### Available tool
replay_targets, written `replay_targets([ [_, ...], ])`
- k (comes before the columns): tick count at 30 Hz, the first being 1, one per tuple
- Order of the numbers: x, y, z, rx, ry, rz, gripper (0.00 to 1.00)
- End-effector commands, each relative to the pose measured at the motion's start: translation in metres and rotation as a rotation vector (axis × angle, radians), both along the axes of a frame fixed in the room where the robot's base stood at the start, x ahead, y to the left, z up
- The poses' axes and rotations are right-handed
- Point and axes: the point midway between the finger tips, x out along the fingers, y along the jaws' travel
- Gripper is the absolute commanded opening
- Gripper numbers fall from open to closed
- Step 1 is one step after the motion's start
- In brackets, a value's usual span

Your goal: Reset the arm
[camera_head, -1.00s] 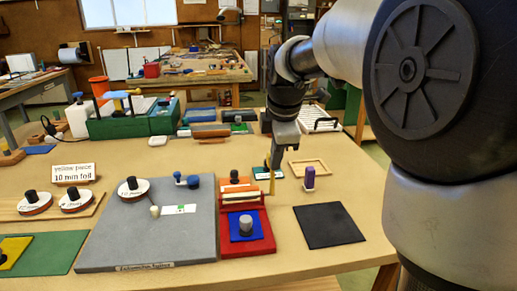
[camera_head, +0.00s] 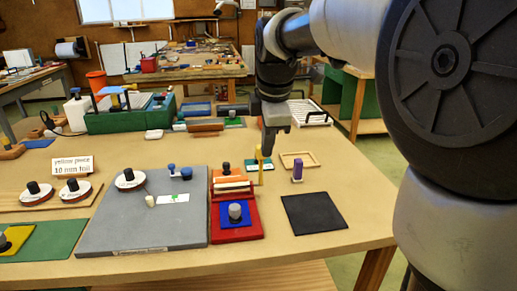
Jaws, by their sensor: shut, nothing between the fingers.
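My gripper (camera_head: 269,143) hangs from the arm above the right part of the workbench (camera_head: 270,262). It points down, shut, with nothing visibly held. A yellow upright piece (camera_head: 259,162) stands just below and left of it, by the red stand (camera_head: 237,225); I cannot tell whether the fingertips are clear of it. The red stand holds a blue square with a grey knob (camera_head: 235,212). A purple peg (camera_head: 297,172) stands to the right of the gripper, and a black mat (camera_head: 313,214) lies in front of it.
A grey board (camera_head: 145,225) fills the bench's middle, with a labelled foil reel (camera_head: 130,179) on it. Two more reels lie left, by a sign (camera_head: 72,165) reading "yellow piece 10 mm foil". A wooden frame (camera_head: 305,159) and green boxes (camera_head: 115,118) lie further back. The front right corner is bare.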

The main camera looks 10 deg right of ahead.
Motion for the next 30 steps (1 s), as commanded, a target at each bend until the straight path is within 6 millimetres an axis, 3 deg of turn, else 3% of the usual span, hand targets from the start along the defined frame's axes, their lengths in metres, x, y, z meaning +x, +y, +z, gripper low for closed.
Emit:
replay_targets([
  [1, -0.003, 0.0, 0.014, 0.0, -0.003, 0.0, 0.0],
  [6, -0.012, 0.0, 0.038, 0.0, 0.0, -0.001, 0.0],
  [13, -0.029, -0.002, 0.049, 0.024, -0.007, -0.068, 0.0],
  [17, -0.073, -0.006, 0.046, 0.118, -0.034, -0.32, 0.0],
  [21, -0.134, -0.012, 0.028, 0.274, -0.07, -0.69, 0.0],
  [30, -0.215, -0.018, -0.021, 0.538, -0.106, -1.231, 0.0],
])
